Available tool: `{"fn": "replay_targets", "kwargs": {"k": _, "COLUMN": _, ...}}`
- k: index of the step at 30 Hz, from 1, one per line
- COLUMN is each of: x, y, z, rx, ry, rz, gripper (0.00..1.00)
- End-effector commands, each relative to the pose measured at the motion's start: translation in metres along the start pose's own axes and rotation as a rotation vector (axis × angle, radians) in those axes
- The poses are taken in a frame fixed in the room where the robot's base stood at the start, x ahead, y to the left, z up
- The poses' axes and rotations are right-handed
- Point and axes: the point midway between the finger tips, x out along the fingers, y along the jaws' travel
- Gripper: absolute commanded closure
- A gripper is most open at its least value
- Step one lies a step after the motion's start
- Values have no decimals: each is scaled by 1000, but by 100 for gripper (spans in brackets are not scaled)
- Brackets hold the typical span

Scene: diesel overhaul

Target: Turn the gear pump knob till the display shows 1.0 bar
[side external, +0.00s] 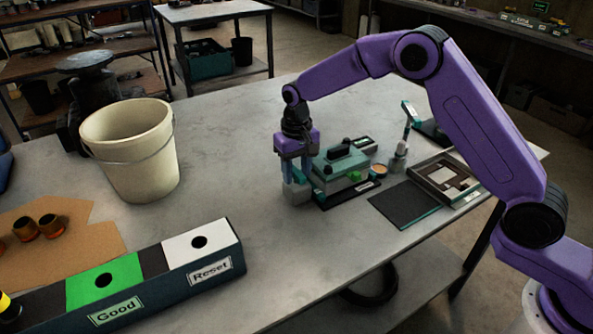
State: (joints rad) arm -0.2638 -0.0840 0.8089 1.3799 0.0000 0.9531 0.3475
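The gear pump (345,170) looks like a teal-green box with a black part on top, on a dark base plate on the grey table. My gripper (297,182) points down at the pump's left end, with its fingers at a grey rounded part (297,196). Whether this part is the knob, and whether the fingers press on it, I cannot tell. A small teal box with a dark face (363,144) behind the pump may be the display; no reading is legible.
A cream bucket (130,150) stands on the left. A box with Good and Reset panels (150,280) lies at the front left. A black mat (403,205) and a framed tray (470,190) lie right of the pump. The table's middle is clear.

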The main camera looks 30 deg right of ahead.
Motion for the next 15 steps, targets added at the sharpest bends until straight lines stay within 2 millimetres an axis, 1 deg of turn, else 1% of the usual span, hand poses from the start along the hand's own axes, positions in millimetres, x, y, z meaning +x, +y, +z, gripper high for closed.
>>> {"fn": "replay_targets", "kwargs": {"k": 1, "x": 0, "y": 0, "z": 0, "rx": 0, "ry": 0, "rz": 0, "gripper": 72}}
{"fn": "replay_targets", "kwargs": {"k": 2, "x": 0, "y": 0, "z": 0, "rx": 0, "ry": 0, "rz": 0, "gripper": 81}}
{"fn": "replay_targets", "kwargs": {"k": 3, "x": 0, "y": 0, "z": 0, "rx": 0, "ry": 0, "rz": 0, "gripper": 94}}
{"fn": "replay_targets", "kwargs": {"k": 4, "x": 0, "y": 0, "z": 0, "rx": 0, "ry": 0, "rz": 0, "gripper": 100}}
{"fn": "replay_targets", "kwargs": {"k": 10, "x": 0, "y": 0, "z": 0, "rx": 25, "ry": 0, "rz": 0, "gripper": 100}}
{"fn": "replay_targets", "kwargs": {"k": 15, "x": 0, "y": 0, "z": 0, "rx": 200, "ry": 1, "rz": 0, "gripper": 100}}
